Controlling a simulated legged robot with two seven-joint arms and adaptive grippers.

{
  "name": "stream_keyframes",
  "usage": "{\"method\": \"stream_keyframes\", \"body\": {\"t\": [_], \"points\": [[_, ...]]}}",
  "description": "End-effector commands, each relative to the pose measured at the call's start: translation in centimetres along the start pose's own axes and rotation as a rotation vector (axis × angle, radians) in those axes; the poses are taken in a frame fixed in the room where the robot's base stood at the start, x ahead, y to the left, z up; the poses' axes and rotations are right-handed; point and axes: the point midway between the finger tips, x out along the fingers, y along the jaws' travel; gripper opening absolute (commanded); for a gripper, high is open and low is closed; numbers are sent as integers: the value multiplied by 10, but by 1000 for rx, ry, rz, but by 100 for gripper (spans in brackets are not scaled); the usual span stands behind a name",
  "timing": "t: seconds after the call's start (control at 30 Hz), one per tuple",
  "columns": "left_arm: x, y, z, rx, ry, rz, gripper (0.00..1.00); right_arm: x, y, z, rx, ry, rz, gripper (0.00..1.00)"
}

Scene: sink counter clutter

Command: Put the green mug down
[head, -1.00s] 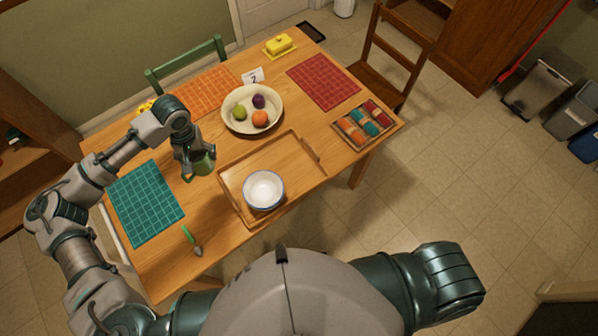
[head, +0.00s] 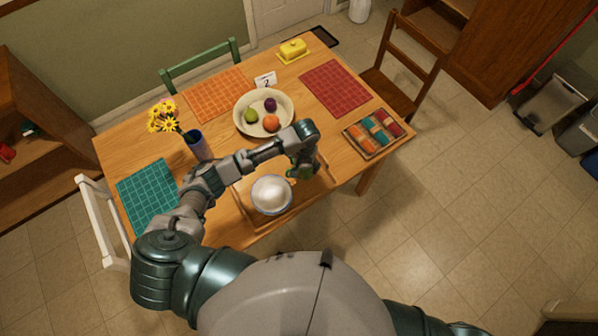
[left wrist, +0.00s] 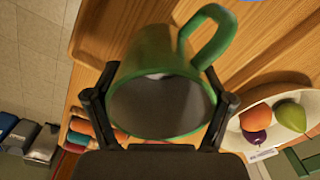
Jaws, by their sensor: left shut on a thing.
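My left gripper (head: 303,165) is shut on the green mug (head: 299,173), over the right part of the wooden tray (head: 245,208). In the left wrist view the mug (left wrist: 158,58) sits between the two fingers of the gripper (left wrist: 160,85), its dark opening facing the camera and its handle pointing up and right. A white bowl (head: 271,194) stands on the tray just left of the mug. I cannot tell whether the mug touches the tray; the gripper hides part of it. My right gripper is not in view.
A cream fruit bowl (head: 243,124) stands behind the tray. A box of colored rolls (head: 360,146) lies to the right. A blue vase with yellow flowers (head: 198,146) stands to the left, by the teal placemat (head: 148,194). A red placemat (head: 335,87) lies bare at the back right.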

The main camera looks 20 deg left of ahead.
Motion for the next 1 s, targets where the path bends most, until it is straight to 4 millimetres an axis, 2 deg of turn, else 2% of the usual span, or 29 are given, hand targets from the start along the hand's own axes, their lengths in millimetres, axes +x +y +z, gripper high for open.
{"method": "stream_keyframes", "body": {"t": [0.4, 0.7, 0.73, 0.77, 0.8, 1.0], "points": [[47, 1, 0, 0, 1, 2, 33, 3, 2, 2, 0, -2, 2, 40], [49, 1, 0, 1, 1, 2, 33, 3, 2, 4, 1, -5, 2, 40], [49, 1, 0, 1, 1, 1, 89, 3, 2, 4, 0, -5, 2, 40], [49, 1, 0, 1, 1, 1, 96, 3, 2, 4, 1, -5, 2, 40], [49, 1, 0, 1, 1, 1, 100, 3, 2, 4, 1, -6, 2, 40], [49, 1, 0, 1, 0, 1, 100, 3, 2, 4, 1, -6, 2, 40]]}}
